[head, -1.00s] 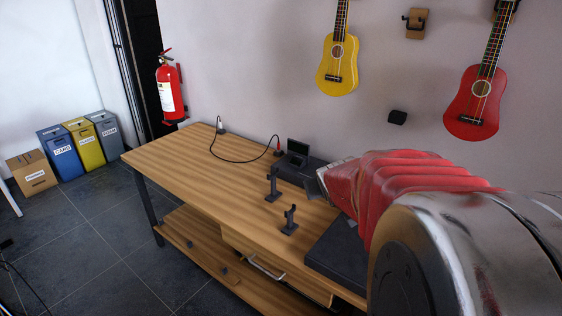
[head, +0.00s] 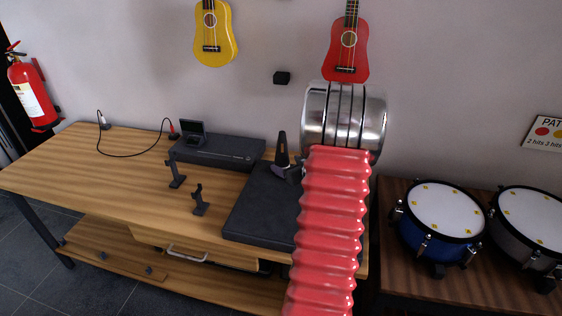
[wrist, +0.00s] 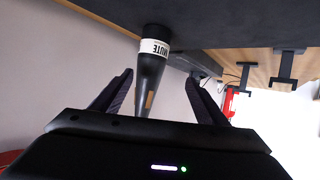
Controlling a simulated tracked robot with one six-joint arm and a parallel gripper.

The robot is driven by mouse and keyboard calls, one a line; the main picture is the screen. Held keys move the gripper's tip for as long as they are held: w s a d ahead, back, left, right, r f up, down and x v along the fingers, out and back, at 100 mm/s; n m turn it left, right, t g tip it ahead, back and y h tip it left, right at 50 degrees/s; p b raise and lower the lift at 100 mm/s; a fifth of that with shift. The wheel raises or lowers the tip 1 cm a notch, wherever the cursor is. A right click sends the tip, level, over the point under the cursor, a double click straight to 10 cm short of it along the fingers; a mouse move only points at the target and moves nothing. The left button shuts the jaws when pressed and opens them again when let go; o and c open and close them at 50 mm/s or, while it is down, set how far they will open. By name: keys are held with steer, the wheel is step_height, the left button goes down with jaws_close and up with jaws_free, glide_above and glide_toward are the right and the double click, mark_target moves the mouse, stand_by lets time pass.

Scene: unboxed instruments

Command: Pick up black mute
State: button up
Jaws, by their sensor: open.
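The black mute (head: 282,150) is a dark cone standing upright on the dark mat (head: 258,220) on the workbench. In the wrist view, which is upside down, the mute (wrist: 152,72) shows its white "MUTE" label and a tan patch. My gripper (wrist: 160,76) is open, with one finger to each side of the mute and clear space showing on both sides. I cannot tell how deep the mute is between the fingers. In the head view my gripper (head: 289,172) is mostly hidden behind my red-sleeved arm.
A flat black box (head: 218,151) with a small screen device (head: 191,133) stands at the bench's back. Two small black stands (head: 199,203) are left of the mat. A yellow ukulele (head: 214,35) and red ukulele (head: 347,48) hang above. Drums (head: 440,215) stand to the right.

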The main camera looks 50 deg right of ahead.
mark_target(286, 167)
steer(key=f, duration=0.1)
steer(key=s+d, duration=0.1)
steer(key=s+f, duration=0.1)
steer(key=shift+s+d+f+t+y, duration=0.15)
steer(key=shift+d+f+t+y, duration=0.1)
steer(key=shift+f+t+y, duration=0.1)
steer(key=shift+x, duration=4.3)
steer(key=shift+x, duration=2.65)
steer(key=shift+s+d, duration=0.1)
steer(key=shift+d, duration=0.05)
steer(key=shift+c, duration=0.5)
steer(key=c, duration=1.1)
